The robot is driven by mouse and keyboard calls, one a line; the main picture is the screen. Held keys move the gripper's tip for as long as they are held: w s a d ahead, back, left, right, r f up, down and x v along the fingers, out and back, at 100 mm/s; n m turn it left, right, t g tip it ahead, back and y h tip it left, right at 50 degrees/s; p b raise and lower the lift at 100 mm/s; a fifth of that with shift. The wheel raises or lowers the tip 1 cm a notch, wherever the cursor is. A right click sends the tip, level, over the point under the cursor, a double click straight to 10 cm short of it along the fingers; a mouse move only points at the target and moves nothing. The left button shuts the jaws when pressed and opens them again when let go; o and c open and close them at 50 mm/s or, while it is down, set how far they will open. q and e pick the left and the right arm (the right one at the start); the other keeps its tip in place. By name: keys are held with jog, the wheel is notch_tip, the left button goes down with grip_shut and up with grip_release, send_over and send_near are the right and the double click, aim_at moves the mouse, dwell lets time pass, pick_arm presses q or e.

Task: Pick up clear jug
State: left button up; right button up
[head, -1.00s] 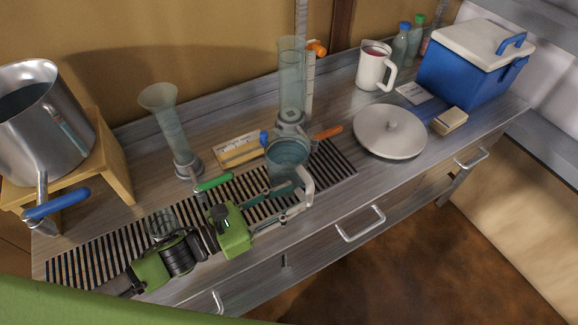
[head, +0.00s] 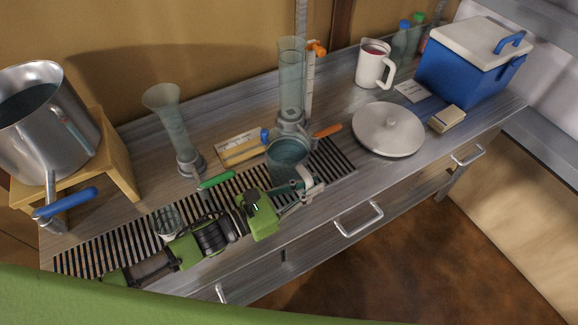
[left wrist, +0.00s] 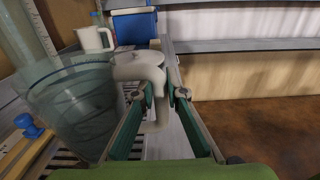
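The clear jug (head: 287,157) stands on the slatted drain strip of the metal counter in the head view. Its pale handle (head: 309,182) faces front right. In the left wrist view the clear jug (left wrist: 75,105) fills the left side. My left gripper (head: 305,192) is at the handle, with one green-padded finger on each side. In the left wrist view the handle (left wrist: 157,80) hangs between the fingertips of my left gripper (left wrist: 160,98), and a gap shows beside the right finger. The left gripper looks open. My right gripper is not in view.
A tall glass cylinder (head: 291,85) stands close behind the jug. A flared glass vessel (head: 170,118) and a small glass (head: 167,222) are to the left. A round lid (head: 388,132), a white mug (head: 374,66) and a blue cooler (head: 465,75) are to the right.

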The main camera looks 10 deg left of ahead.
aim_at(311, 180)
pick_arm(q)
jog(key=shift+w+r, duration=0.1)
jog(key=shift+r, duration=0.15)
grip_shut()
jog(key=shift+r, duration=0.15)
jog(key=shift+r+b, duration=0.55)
jog(key=shift+r, duration=0.8)
jog(key=s+r+b, duration=0.2)
jog(key=s+r, duration=0.7)
jog(key=s, duration=0.5)
jog(key=shift+r, duration=0.4)
